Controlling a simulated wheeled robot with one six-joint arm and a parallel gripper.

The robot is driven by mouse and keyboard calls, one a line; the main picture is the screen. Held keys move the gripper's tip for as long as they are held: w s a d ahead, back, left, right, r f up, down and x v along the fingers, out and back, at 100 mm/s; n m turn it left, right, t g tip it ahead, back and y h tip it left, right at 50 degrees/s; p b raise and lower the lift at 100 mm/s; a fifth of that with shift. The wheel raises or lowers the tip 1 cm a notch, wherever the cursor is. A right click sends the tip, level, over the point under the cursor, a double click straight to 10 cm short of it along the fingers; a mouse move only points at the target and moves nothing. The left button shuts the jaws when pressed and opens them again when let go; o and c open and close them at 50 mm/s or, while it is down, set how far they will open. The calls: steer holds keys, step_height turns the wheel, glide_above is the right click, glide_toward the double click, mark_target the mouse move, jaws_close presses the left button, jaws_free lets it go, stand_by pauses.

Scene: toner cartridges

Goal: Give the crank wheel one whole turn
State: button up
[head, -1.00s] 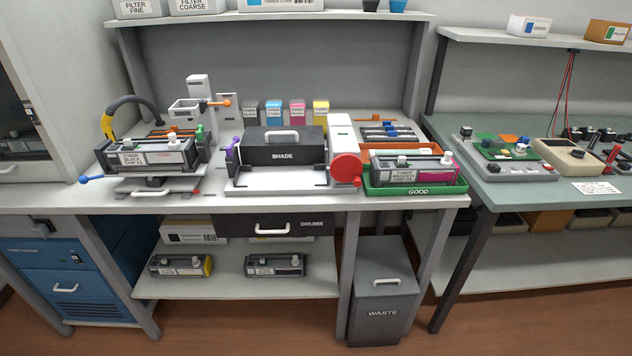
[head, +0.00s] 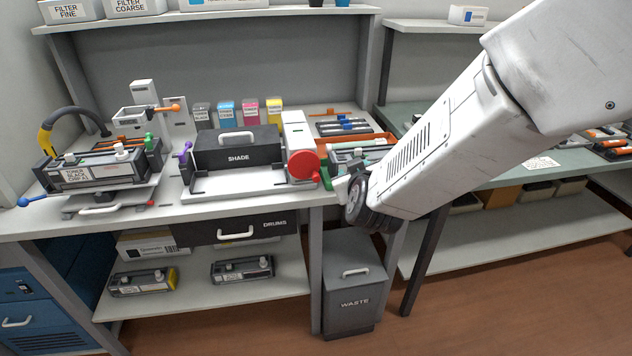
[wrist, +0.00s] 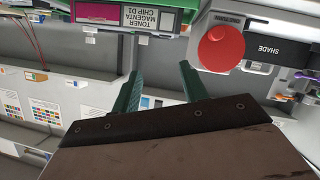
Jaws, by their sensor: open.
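The crank wheel is a red disc (head: 303,166) on the front of a white upright housing (head: 298,135), at the right end of the SHADE unit. In the wrist view the red disc (wrist: 221,48) shows near the top, right of my fingers. My gripper (wrist: 160,68) is open, with two green fingers apart and nothing between them. In the head view my arm comes in from the right, and its end is just right of the wheel, apart from it as far as I can tell. My fingertips are hard to make out there.
A magenta toner cartridge (wrist: 125,15) lies close by the wheel, at the top of the wrist view. The black SHADE cover (head: 238,152) stands left of the wheel. The WASTE bin (head: 352,285) is below the bench.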

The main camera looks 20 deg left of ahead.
mark_target(316, 180)
steer(key=s+a+f+n+t, duration=0.2)
steer(key=s+a+f+t, duration=0.25)
steer(key=a+f, duration=0.3)
steer(key=x, duration=0.7)
steer(key=shift+w+a, duration=0.15)
steer(key=shift+a, duration=0.3)
jaws_close()
